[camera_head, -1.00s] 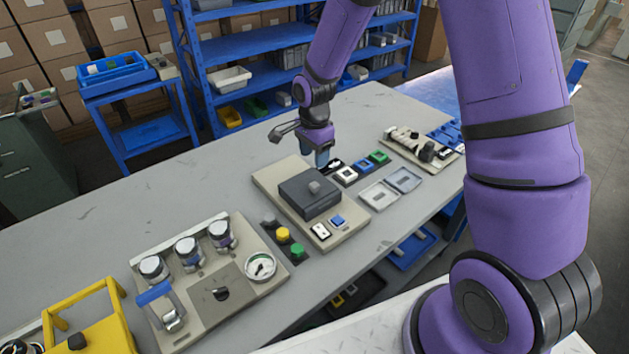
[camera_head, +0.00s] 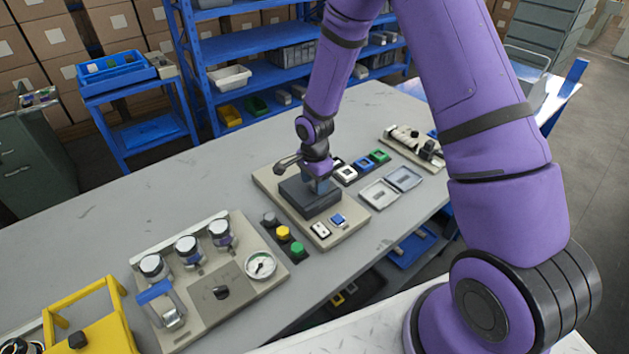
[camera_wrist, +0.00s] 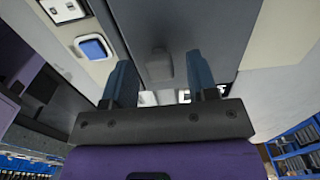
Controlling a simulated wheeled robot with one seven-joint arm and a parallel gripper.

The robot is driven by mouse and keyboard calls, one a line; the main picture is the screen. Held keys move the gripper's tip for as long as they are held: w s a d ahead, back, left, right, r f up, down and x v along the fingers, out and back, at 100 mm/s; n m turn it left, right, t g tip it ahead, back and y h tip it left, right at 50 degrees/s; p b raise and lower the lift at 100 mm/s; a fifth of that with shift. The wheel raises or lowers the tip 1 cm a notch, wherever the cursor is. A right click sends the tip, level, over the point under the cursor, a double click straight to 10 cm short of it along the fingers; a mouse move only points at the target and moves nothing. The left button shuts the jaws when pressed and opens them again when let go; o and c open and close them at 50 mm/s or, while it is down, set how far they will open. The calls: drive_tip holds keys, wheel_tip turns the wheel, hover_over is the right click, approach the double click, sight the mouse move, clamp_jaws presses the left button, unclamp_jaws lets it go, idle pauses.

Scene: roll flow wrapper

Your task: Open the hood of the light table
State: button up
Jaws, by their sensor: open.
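The light table (camera_head: 345,228) is a beige base on the bench with a dark grey hood (camera_head: 318,206) lying down on it. The hood also shows in the wrist view (camera_wrist: 205,25). A small grey knob (camera_wrist: 159,66) stands on the hood. My gripper (camera_head: 322,184) is over the hood, pointing down. In the wrist view my gripper (camera_wrist: 160,72) is open, with one blue-grey finger on each side of the knob. I cannot tell whether either finger touches it. In the head view my gripper hides the knob.
A white switch (camera_head: 320,230) and a blue button (camera_head: 338,220) sit at the base's front. Several coloured buttons (camera_head: 283,233) and a gauge panel (camera_head: 225,292) stand left. Coloured switches (camera_head: 362,166) and a grey open case (camera_head: 380,193) lie right. The bench's back left is clear.

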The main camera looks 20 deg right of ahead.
clamp_jaws()
drive_tip(key=w+a, duration=0.1)
drive_tip(key=w, duration=0.3)
drive_tip(key=w+a, duration=0.1)
drive_tip(key=w, duration=0.3)
drive_tip(key=w+a, duration=0.2)
drive_tip(key=w, duration=0.2)
drive_tip(key=shift+w, duration=0.1)
unclamp_jaws()
drive_tip(key=shift+r, duration=0.1)
wheel_tip(320, 180, up, 11)
idle(0.4)
